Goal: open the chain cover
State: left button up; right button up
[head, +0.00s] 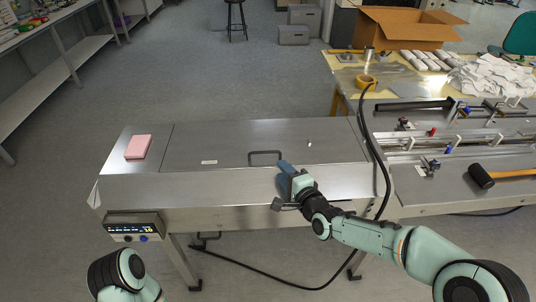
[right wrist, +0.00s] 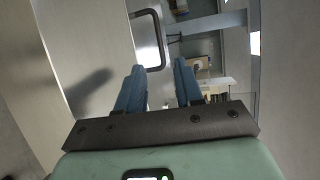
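The chain cover (head: 220,145) is a flat grey metal lid on the long machine. It lies closed, flush with the top. Its dark bar handle (head: 265,153) is near the front edge and also shows in the right wrist view (right wrist: 161,42). My right gripper (head: 283,166) is just in front of and to the right of the handle. In the right wrist view its two blue fingers (right wrist: 158,72) are apart with nothing between them. The handle is just beyond the tips, mostly ahead of the left finger. My left gripper is out of view; only part of that arm shows.
A pink block (head: 138,147) sits on the machine's left end, above a control panel (head: 133,228). A black cable (head: 372,140) runs over the machine right of the cover. A black-headed mallet (head: 482,177) lies at far right. A yellow table with a cardboard box (head: 400,28) stands behind.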

aim_at(266, 152)
jog(key=p+x, duration=0.1)
jog(key=x, duration=0.9)
jog(key=shift+d+f, duration=0.1)
grip_shut()
dwell(1.1)
